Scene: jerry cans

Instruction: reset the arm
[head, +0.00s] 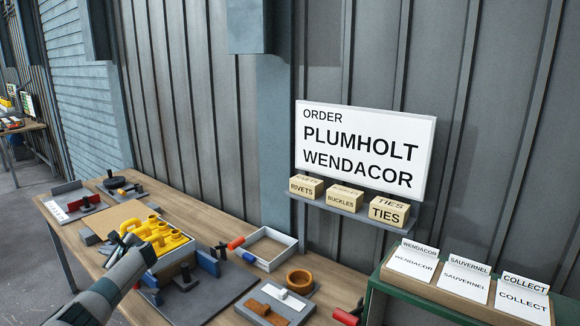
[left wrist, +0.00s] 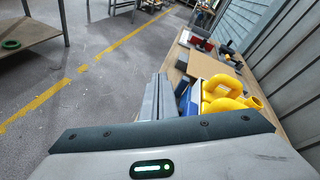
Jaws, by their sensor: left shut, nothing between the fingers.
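My left arm comes in from the lower left of the head view, and its gripper (head: 131,246) is over the front edge of the workbench, beside the yellow jerry can parts (head: 160,233). The left gripper is shut and empty. In the left wrist view its fingers (left wrist: 163,97) are together, just left of the yellow parts (left wrist: 225,92), which look close; I cannot tell whether they touch. My right gripper is in neither view.
An order sign (head: 364,150) hangs behind. A green-edged stand (head: 470,300) with labelled cards is at right. Floor left of the bench is open.

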